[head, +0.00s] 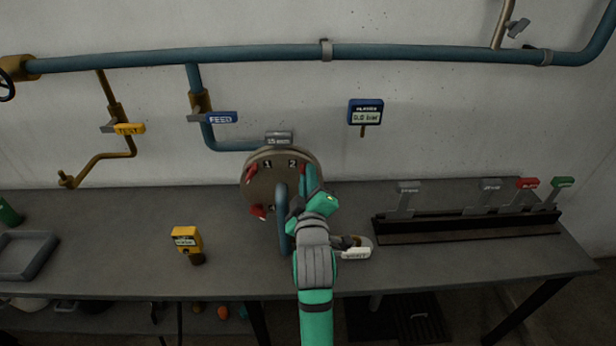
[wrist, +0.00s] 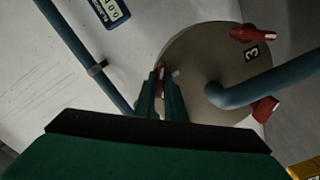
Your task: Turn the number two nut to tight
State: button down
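The round flange plate (head: 268,190) has several red nuts with handles around its rim and painted numbers. The number two nut (head: 302,168) is at its upper right, beside the "2". My gripper (head: 311,178) is at this side of the plate. In the wrist view the fingers (wrist: 161,82) are close together, with a bit of red between their tips; this looks like the number two nut, mostly hidden. The red nut by the "3" (wrist: 255,33) and another red nut (wrist: 265,108) stand clear of the fingers. The number one nut (head: 250,173) is at the upper left.
A blue pipe (head: 282,225) comes out of the plate's middle, close to my gripper. A yellow meter (head: 187,240) stands on the bench to the left. A blue gauge reading 0.0 bar (head: 365,112) is on the wall. A lever rack (head: 465,222) is at right.

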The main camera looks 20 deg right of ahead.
jog(key=shift+m, duration=0.3)
jog(key=shift+s+d+m, duration=0.1)
jog(key=shift+m, duration=3.9)
jog(key=shift+s+d+m, duration=0.1)
jog(key=shift+m, duration=3.9)
jog(key=shift+w, duration=0.1)
jog(key=c, duration=1.8)
grip_release()
